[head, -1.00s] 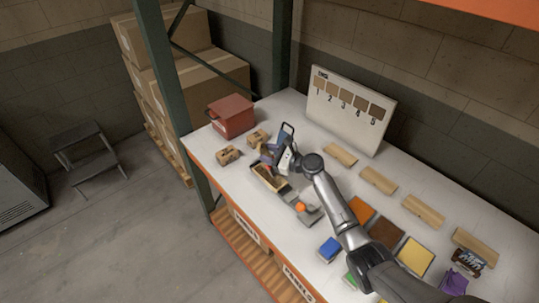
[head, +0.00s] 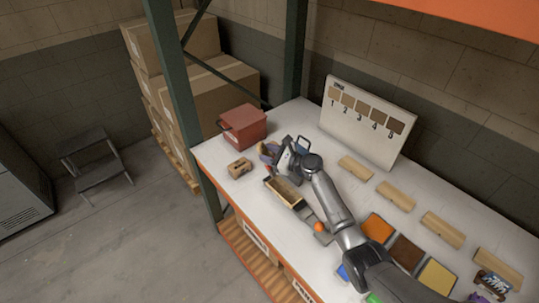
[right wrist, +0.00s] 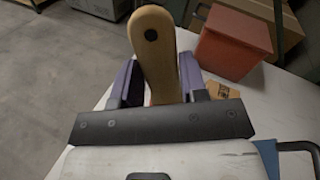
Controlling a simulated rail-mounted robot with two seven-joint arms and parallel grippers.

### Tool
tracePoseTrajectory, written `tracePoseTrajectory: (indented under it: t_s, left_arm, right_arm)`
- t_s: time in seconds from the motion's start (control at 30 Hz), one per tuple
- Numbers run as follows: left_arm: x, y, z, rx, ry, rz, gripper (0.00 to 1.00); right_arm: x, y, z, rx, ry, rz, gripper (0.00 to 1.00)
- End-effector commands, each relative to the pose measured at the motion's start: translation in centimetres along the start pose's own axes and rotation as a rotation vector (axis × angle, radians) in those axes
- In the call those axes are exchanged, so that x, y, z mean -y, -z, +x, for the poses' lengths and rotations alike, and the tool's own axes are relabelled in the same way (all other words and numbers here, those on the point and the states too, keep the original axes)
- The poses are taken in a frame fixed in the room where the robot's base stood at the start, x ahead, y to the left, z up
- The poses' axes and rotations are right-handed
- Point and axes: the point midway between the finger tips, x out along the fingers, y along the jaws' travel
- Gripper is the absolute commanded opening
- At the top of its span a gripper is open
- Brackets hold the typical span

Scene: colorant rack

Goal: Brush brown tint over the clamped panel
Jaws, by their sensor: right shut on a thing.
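My right gripper (head: 268,152) is shut on a wooden handle with a dark hole near its end. In the right wrist view the handle (right wrist: 154,55) stands between the purple fingers (right wrist: 156,88); its working end is hidden, so I cannot see bristles or tint. In the head view the gripper is beyond the far end of a narrow wooden tray (head: 270,184), near the red box. A brown square (head: 405,253) lies on the bench between an orange square (head: 377,228) and a yellow one (head: 436,279). I cannot make out the clamped panel for certain. My left gripper is not in view.
A grey fixture with an orange knob (head: 319,227) sits beside the tray. The red box (head: 244,126) and a small cardboard-coloured block (head: 240,168) are at the left end. Several wooden blocks (head: 396,196) line the back below a numbered sample board (head: 362,118).

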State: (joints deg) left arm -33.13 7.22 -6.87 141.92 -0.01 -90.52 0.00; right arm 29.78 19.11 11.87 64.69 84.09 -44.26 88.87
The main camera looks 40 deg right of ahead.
Motion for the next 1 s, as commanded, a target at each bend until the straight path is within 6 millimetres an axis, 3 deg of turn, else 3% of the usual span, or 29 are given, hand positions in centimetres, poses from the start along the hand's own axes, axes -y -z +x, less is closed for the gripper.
tracePoseTrajectory:
  t_s: [0.03, 0.6, 1.0]
  left_arm:
    - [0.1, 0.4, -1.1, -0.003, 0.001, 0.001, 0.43]
    - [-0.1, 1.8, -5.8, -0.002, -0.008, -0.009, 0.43]
    - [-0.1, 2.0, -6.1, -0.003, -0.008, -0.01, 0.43]
  right_arm:
    - [0.6, -1.9, -0.1, 0.005, 0.001, -0.006, 0.08]
    - [1.6, -6.8, 0.3, 0.008, -0.012, -0.005, 0.08]
    - [1.6, -7.2, 0.4, 0.008, -0.014, -0.005, 0.08]
